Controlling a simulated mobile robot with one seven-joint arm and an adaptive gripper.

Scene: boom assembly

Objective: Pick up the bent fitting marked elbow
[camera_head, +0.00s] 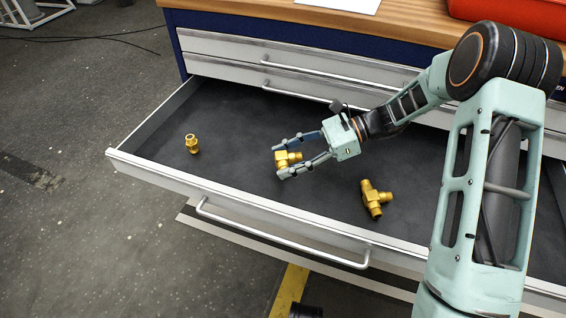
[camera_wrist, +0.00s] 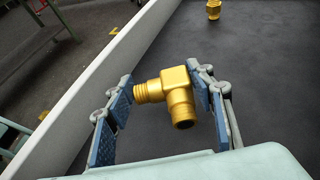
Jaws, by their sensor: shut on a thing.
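The bent brass elbow fitting (camera_head: 284,159) is between the fingers of my gripper (camera_head: 281,158), over the open drawer. In the wrist view the elbow (camera_wrist: 178,88) has one threaded end against the left finger pad and its bend against the right pad. Its other open end points down in the picture toward the palm. My gripper (camera_wrist: 167,93) is shut on it. I cannot tell whether the elbow still touches the drawer floor.
The open drawer (camera_head: 225,110) has a dark floor and raised pale walls. A straight brass fitting (camera_head: 192,144) stands at its left, and a brass tee (camera_head: 375,198) lies right of my gripper. A wooden worktop (camera_head: 290,14) is above, with a red case (camera_head: 505,10) on it.

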